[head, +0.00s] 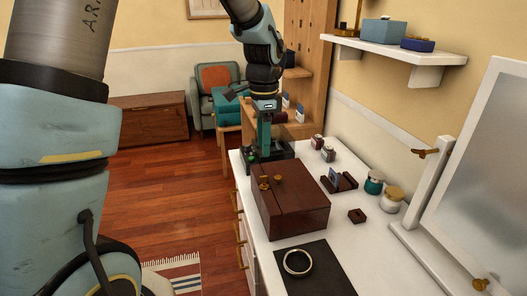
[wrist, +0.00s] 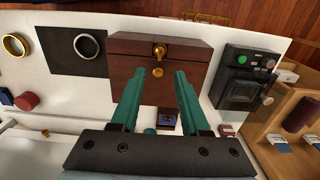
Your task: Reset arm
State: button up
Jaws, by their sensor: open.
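My gripper (head: 264,140) hangs pointing down over the far end of the white dresser top (head: 345,240), beyond a dark brown wooden box (head: 290,208). In the wrist view its two teal fingers (wrist: 167,78) are apart, with nothing held between them. The fingers overlap the brown box (wrist: 125,68) in that view, with its brass knob and clasp just beyond the tips. In the head view, my arm comes down from the top, and a nearer part of it fills the left side.
A black device (wrist: 240,90) with a green button stands beside the box. A ring (head: 298,262) lies on a black mat (head: 315,279). Jars (head: 374,182), small holders and a mirror (head: 490,170) line the right side. A wall shelf (head: 400,48) is above. Wooden floor (head: 165,205) lies open left.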

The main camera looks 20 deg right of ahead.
dwell(0.4)
jog(key=s+a+n, duration=0.2)
jog(key=a+n, duration=0.7)
jog(key=a, duration=0.6)
jog(key=s+a+f+n+t, duration=0.1)
jog(key=s+a+n, duration=0.1)
jog(key=a+n, duration=0.7)
jog(key=a, duration=0.6)
jog(key=shift+t, duration=0.3)
